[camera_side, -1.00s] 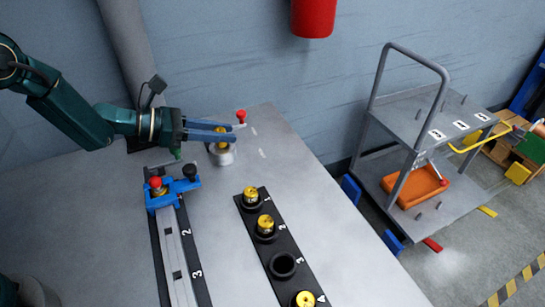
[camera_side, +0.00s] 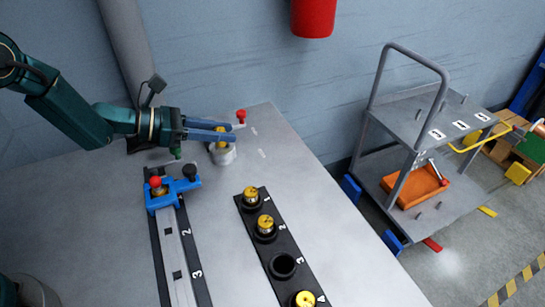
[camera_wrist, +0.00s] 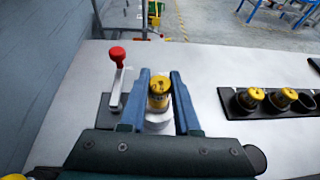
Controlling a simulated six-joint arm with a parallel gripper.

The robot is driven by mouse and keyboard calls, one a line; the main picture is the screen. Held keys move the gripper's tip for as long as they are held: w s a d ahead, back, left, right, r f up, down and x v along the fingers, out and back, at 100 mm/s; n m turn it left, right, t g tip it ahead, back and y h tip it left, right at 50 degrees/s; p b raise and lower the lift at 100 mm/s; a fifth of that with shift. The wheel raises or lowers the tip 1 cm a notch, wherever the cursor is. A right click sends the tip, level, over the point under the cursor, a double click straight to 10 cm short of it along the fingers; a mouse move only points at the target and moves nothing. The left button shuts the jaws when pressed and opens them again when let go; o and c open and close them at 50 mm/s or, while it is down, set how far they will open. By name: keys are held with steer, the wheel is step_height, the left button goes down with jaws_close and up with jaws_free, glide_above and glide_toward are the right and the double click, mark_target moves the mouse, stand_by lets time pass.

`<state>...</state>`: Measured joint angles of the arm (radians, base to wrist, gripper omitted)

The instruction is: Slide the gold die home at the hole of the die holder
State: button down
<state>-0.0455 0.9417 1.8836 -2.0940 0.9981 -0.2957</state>
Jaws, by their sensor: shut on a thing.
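My gripper (camera_side: 230,132) is shut on the gold die (camera_wrist: 159,92), with one blue finger on each side of it. The die stands roughly upright over the pale grey round die holder (camera_side: 222,156), which also shows below the die in the wrist view (camera_wrist: 158,124). In the side view the fingers cover much of the die. The hole is hidden, and I cannot tell how deep the die sits in it. A lever with a red knob (camera_side: 241,114) stands beside the holder; the knob is at left in the wrist view (camera_wrist: 117,53).
A black rack (camera_side: 251,221) holds several gold dies; its position 3 (camera_side: 283,266) is empty. A rail with a blue clamp (camera_side: 170,194) lies left of it. A grey cart (camera_side: 440,205) with an orange bin stands beyond the table. The tabletop right of the rack is clear.

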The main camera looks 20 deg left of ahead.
mark_target(219, 129)
steer(key=shift+f, duration=0.1)
stand_by(2.0)
steer(key=shift+f, duration=0.15)
steer(key=shift+w, duration=0.1)
stand_by(1.4)
steer(key=shift+r, duration=0.25)
stand_by(0.3)
steer(key=shift+r, duration=0.1)
stand_by(0.6)
steer(key=shift+r, duration=1.65)
steer(key=shift+a, duration=0.1)
